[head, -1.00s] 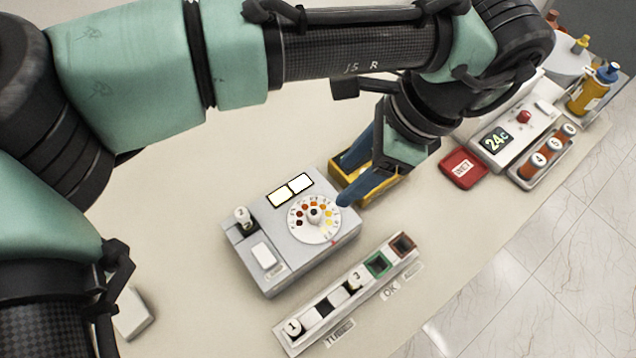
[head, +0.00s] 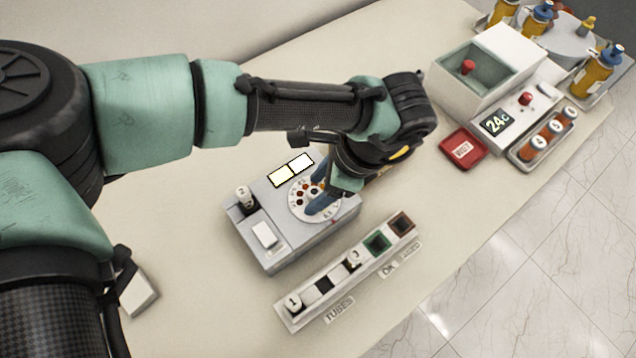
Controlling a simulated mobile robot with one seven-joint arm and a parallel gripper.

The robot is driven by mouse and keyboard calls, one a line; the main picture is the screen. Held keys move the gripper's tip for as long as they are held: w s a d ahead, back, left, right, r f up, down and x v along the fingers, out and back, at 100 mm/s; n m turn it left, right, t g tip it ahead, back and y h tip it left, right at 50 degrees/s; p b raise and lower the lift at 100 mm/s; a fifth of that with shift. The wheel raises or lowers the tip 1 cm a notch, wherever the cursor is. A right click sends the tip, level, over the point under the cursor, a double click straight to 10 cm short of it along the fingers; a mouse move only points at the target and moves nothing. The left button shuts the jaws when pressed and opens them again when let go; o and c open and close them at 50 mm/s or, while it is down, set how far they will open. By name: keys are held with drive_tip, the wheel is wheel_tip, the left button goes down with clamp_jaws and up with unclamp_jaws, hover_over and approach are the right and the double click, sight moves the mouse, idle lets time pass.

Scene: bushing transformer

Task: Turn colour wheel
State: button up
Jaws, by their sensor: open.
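The colour wheel (head: 297,206) is a round white dial with coloured dots and a central knob, on top of a grey box (head: 285,247). The box also has two pale lit windows (head: 291,170), a white button (head: 264,234) and a tube marked 2 (head: 244,197). My gripper (head: 314,204) is over the wheel, its blue fingers pointing down at the dial's middle and right side. The fingers are open. They hide the knob and part of the dots, and I cannot tell whether they touch the knob.
A red tray (head: 463,149), a 24c display unit (head: 497,122) and an orange-tube rack (head: 543,140) stand right. The table between is clear.

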clamp_jaws()
drive_tip(key=shift+r, duration=0.1)
idle(0.3)
drive_tip(key=shift+s+m+t+h+p, duration=0.15)
drive_tip(key=shift+m+t+h+p, duration=0.2)
drive_tip(key=shift+m+p, duration=0.9)
drive_tip(key=shift+a+m+t+h+p, duration=0.15)
drive_tip(key=shift+m+t+p, duration=0.3)
drive_tip(key=shift+m, duration=0.7)
drive_tip(key=shift+d+m+t+h+p, duration=0.1)
drive_tip(key=shift+m+t+p, duration=0.25)
drive_tip(key=shift+m, duration=0.75)
unclamp_jaws()
